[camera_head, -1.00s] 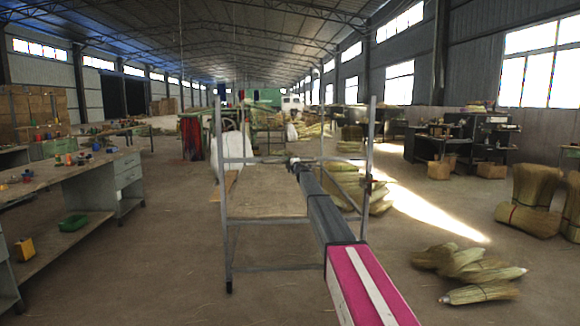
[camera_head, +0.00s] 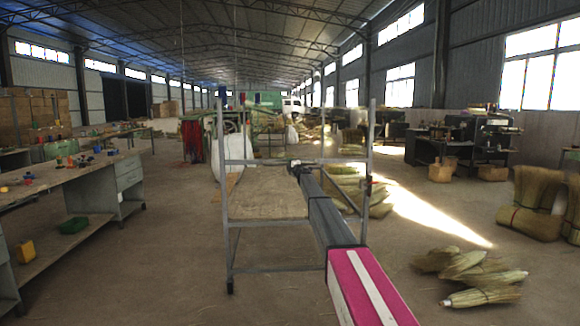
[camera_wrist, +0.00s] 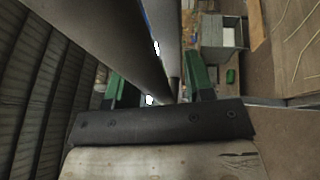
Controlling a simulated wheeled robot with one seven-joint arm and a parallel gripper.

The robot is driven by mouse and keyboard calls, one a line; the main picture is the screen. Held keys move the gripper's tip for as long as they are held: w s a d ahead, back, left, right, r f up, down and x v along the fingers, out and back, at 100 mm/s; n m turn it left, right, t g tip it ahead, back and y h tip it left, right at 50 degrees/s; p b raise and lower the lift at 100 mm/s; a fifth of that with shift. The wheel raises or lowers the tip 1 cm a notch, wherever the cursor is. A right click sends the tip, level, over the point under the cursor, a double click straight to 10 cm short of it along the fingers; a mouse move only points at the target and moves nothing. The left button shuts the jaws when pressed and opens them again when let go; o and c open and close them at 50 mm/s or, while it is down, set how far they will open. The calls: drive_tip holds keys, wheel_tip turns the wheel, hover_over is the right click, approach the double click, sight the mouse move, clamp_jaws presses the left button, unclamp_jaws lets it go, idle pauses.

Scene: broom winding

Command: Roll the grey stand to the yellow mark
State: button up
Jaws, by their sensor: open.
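The grey stand (camera_head: 228,235) is an upright metal frame with tall posts, cross rails and a brown shelf board. It stands right ahead in the head view. My arm reaches forward over its near side, and my gripper (camera_head: 300,164) is small there, near the rail level. In the wrist view my gripper (camera_wrist: 158,88) is open, with its two green fingers apart. Grey tubes (camera_wrist: 110,35) run close in front and pass between the fingers. I cannot tell whether the fingers touch them. I see no yellow mark in either view.
A long workbench (camera_head: 128,180) with small coloured items stands on the left. Broom bundles (camera_head: 470,270) lie on the floor at the right, and more (camera_head: 345,185) lie behind the stand. A white sack (camera_head: 233,150) is behind it. The floor left of the stand is open.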

drive_tip(key=shift+s, duration=0.1)
drive_tip(key=v, duration=1)
drive_tip(key=shift+s, duration=0.25)
drive_tip(key=shift+d+f, duration=0.15)
drive_tip(key=s+d+f+m+g+h, duration=0.2)
drive_tip(key=s+d+f+m+h, duration=0.3)
drive_tip(key=s+f, duration=0.55)
drive_tip(key=s+f+m+g+h, duration=0.25)
drive_tip(key=s+f+m, duration=0.4)
drive_tip(key=s, duration=0.75)
drive_tip(key=s+d+f+m+g+h, duration=0.35)
drive_tip(key=s+f+m, duration=0.25)
drive_tip(key=s+f, duration=0.45)
drive_tip(key=s+a+f+m+g+y, duration=0.1)
drive_tip(key=s+a+f+m+g, duration=0.1)
drive_tip(key=s, duration=1.2)
drive_tip(key=s+a+f+m+g+y, duration=0.1)
drive_tip(key=s+f+g, duration=0.3)
drive_tip(key=s, duration=1)
drive_tip(key=s+a+f+m+g+y, duration=0.1)
drive_tip(key=s+a+f+m+g, duration=0.2)
drive_tip(key=s, duration=1.1)
drive_tip(key=shift+s+a+f+g, duration=0.15)
drive_tip(key=shift+f+g, duration=0.1)
drive_tip(key=shift+g, duration=0.45)
